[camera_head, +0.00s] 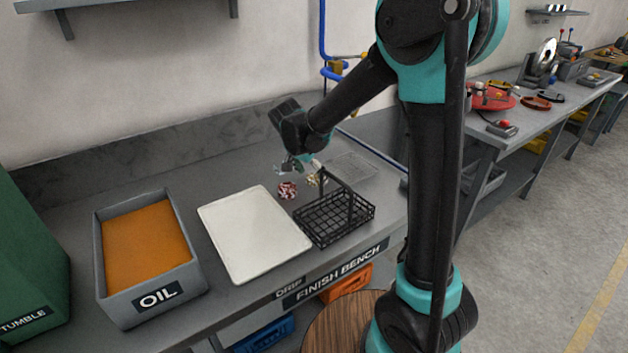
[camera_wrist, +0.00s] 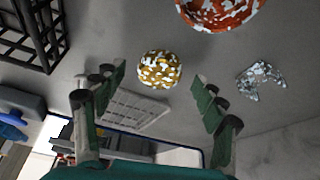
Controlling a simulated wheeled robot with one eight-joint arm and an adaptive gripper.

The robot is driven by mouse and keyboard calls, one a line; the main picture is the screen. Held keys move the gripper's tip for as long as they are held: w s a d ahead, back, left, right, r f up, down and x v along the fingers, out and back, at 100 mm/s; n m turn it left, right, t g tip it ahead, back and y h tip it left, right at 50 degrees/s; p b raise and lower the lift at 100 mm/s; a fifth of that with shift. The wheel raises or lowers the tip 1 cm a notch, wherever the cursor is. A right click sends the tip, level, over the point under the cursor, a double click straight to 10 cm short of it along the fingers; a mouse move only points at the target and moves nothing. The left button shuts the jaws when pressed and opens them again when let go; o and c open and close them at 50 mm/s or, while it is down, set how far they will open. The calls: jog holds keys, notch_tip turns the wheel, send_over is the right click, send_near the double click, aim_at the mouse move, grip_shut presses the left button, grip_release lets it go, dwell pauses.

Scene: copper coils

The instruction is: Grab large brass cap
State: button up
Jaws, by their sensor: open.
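The brass cap (camera_wrist: 159,69) is a round, domed piece, golden with white speckles, lying on the grey bench top. In the wrist view it lies ahead of my gripper (camera_wrist: 159,82), between the lines of its two green fingers. The fingers are spread wide with nothing between them, and I see no contact with the cap.
A red, white-speckled round piece (camera_wrist: 220,12) and a silvery jagged piece (camera_wrist: 262,80) lie near the cap. A black wire basket (camera_head: 334,220) stands close by, with a wire rack (camera_head: 352,167) behind. A white tray (camera_head: 251,232) and an oil bin (camera_head: 151,295) are left.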

jog(key=shift+w+f, duration=0.1)
jog(key=shift+f, duration=0.25)
jog(key=shift+c, duration=0.2)
jog(key=c, duration=1.2)
jog(key=shift+r, duration=0.2)
